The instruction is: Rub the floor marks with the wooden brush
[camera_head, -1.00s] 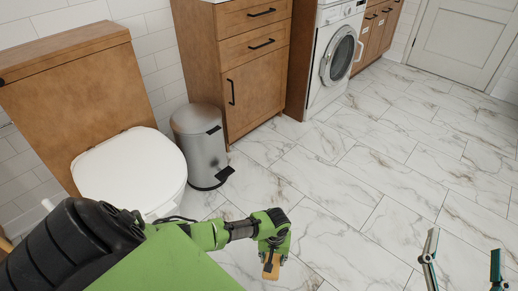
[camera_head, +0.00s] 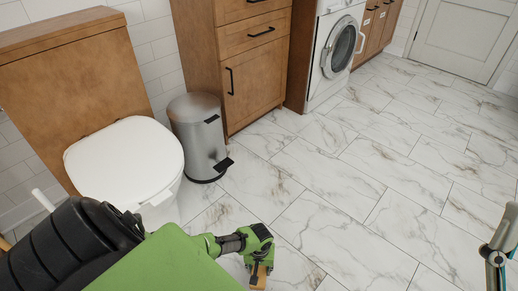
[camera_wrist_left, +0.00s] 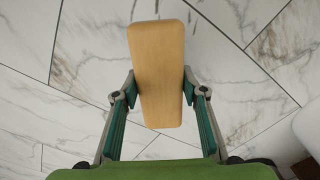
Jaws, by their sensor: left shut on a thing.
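The wooden brush (camera_head: 258,281) is low in the head view, below my left gripper (camera_head: 259,268). In the left wrist view, the fingers of my left gripper are shut on both sides of the brush (camera_wrist_left: 157,65), a plain light wood block with rounded corners. Its underside is hidden. The marble floor (camera_head: 330,220) has brownish streaks (camera_head: 288,186) and (camera_wrist_left: 270,40); I cannot tell marks from veining. My right gripper (camera_head: 497,257) is partly cut off at the right edge of the head view, over the floor.
A toilet (camera_head: 125,160) stands at the left. A metal pedal bin (camera_head: 199,140) is beside it, then a wooden cabinet (camera_head: 253,85) and a washing machine (camera_head: 335,55). A white door (camera_head: 465,40) is at the back. The floor in the middle and right is clear.

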